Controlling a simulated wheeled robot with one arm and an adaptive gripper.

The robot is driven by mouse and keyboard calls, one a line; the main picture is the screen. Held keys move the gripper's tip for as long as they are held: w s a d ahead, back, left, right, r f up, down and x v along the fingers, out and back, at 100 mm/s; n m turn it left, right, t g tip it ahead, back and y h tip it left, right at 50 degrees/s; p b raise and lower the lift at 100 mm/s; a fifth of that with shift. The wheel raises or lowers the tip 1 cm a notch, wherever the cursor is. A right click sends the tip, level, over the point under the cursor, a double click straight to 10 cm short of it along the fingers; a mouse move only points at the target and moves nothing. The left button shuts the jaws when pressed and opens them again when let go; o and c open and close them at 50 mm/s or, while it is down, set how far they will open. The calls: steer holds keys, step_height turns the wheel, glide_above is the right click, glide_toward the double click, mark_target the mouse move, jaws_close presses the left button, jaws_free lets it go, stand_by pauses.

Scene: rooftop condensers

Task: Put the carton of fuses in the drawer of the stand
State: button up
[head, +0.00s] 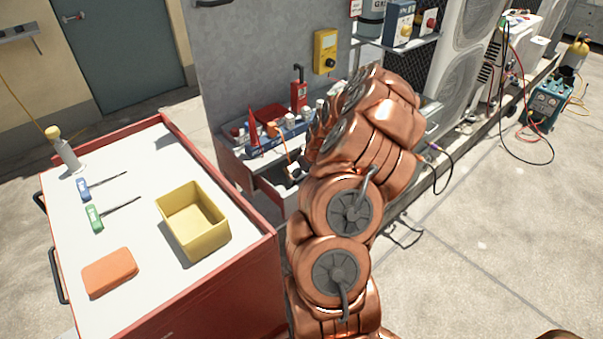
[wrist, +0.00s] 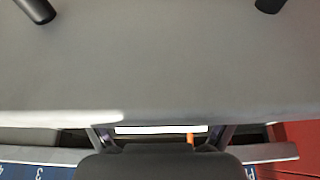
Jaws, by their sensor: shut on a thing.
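In the wrist view my gripper (wrist: 163,136) is shut, its two fingers on either side of a narrow white thing with an orange mark (wrist: 150,130). This looks like the carton of fuses, seen only as a thin strip. In the head view my copper arm reaches to the stand and hides the gripper and what it holds. The stand (head: 232,160) is behind the red cart, at the foot of a grey panel. Its pale drawer (head: 273,196) appears pulled out, with its right part and most of its inside hidden by my arm.
The grey panel (head: 255,60) rises behind. The cart top (head: 130,215) holds a yellow bin (head: 192,222), an orange box (head: 109,272) and screwdrivers.

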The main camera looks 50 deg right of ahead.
steer(key=shift+f+b, duration=0.55)
steer(key=shift+f, duration=0.05)
steer(key=o, duration=1.4)
steer(key=shift+r, duration=0.15)
steer(key=shift+r+p, duration=0.7)
steer(key=b+v, duration=0.2)
steer(key=v, duration=0.9)
steer(key=shift+s+r, duration=0.25)
steer(key=shift+s, duration=0.05)
